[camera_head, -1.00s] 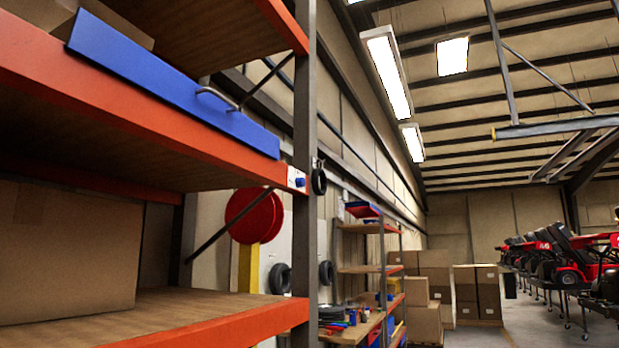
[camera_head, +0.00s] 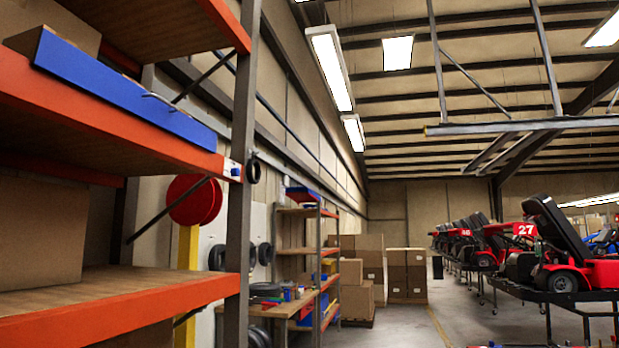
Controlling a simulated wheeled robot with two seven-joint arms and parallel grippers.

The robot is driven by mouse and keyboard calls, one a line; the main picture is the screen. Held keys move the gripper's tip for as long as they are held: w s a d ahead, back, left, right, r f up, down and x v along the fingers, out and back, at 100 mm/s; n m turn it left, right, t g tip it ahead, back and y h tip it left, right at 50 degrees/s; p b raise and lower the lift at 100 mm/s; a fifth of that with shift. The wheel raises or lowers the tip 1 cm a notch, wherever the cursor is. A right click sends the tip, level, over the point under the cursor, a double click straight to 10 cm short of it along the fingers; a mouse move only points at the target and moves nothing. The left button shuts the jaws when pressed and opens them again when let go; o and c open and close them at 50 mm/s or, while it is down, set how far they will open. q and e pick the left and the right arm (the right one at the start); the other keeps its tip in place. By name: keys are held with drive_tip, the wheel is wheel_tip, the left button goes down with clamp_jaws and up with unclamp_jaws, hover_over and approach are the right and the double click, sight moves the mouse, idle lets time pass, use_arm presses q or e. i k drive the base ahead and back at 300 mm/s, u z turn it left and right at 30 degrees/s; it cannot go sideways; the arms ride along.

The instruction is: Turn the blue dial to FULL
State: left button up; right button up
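A small blue dial (camera_head: 236,172) sits on a white plate (camera_head: 229,167) at the right end of the orange shelf beam, beside the grey rack post. It is too small to read any marking or its setting. A black ring (camera_head: 254,171) hangs on the post just right of it. Neither of my grippers shows in the head view.
The orange rack (camera_head: 120,315) with a blue drawer front (camera_head: 120,95) and a cardboard box (camera_head: 45,232) fills the left. A second shelf unit (camera_head: 300,252) and stacked boxes (camera_head: 405,275) stand farther back. Karts on stands (camera_head: 560,275) line the right. The floor (camera_head: 405,325) between is clear.

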sight(235, 172)
drive_tip(key=z, duration=0.65)
drive_tip(key=i, duration=1.75)
drive_tip(key=u, duration=1.05)
drive_tip(key=i, duration=0.95)
drive_tip(key=u, duration=1)
